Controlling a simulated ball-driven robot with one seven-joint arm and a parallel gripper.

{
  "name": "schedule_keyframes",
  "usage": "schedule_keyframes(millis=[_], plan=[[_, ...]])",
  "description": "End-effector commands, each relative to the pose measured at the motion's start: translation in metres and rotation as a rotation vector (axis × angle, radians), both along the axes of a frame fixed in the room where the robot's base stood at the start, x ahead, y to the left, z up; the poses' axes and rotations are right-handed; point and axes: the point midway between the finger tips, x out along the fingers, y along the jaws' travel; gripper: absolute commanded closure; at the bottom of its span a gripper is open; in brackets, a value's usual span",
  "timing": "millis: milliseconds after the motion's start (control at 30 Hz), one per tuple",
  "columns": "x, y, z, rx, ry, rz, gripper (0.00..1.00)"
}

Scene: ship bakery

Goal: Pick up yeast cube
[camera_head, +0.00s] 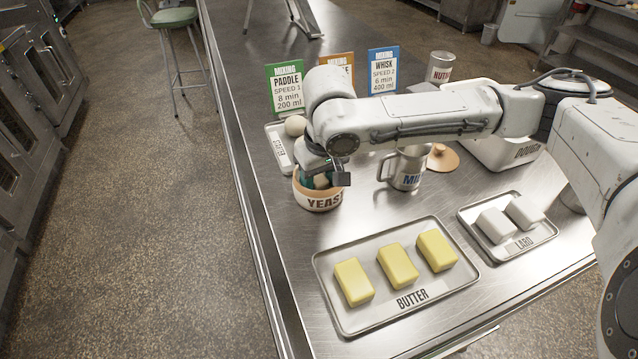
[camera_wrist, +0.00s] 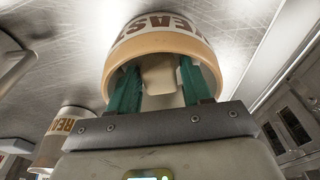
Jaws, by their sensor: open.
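The yeast bowl (camera_head: 318,203), tan with a white YEAST label band, stands on the steel table beside the metal jug. My gripper (camera_head: 316,181) points down into it, and its rim hides much of the fingertips. In the wrist view, the bowl (camera_wrist: 163,42) fills the upper middle. My gripper's two green fingers (camera_wrist: 158,66) are inside the bowl, spread apart. A beige yeast cube (camera_wrist: 158,78) lies between them. The jaws are open; whether either finger touches the cube cannot be told.
A butter tray (camera_head: 350,325) is in front, and a lard tray (camera_head: 545,255) at right. The metal jug (camera_head: 407,172) is close on the right. A tray (camera_head: 281,152) with a pale round item and upright mixing cards (camera_head: 288,92) are behind. The table's left edge is near the bowl.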

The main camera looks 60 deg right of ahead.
Motion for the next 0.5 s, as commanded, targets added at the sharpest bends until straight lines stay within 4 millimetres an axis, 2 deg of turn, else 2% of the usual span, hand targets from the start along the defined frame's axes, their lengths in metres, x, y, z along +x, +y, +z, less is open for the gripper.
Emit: schedule_keyframes(millis=[167,500], plan=[[0.0001,0.0003,0.0002,0.001,0.0,0.0,0.53],[0.0001,0.0004,0.0004,0.001,0.0,0.0,0.86]])
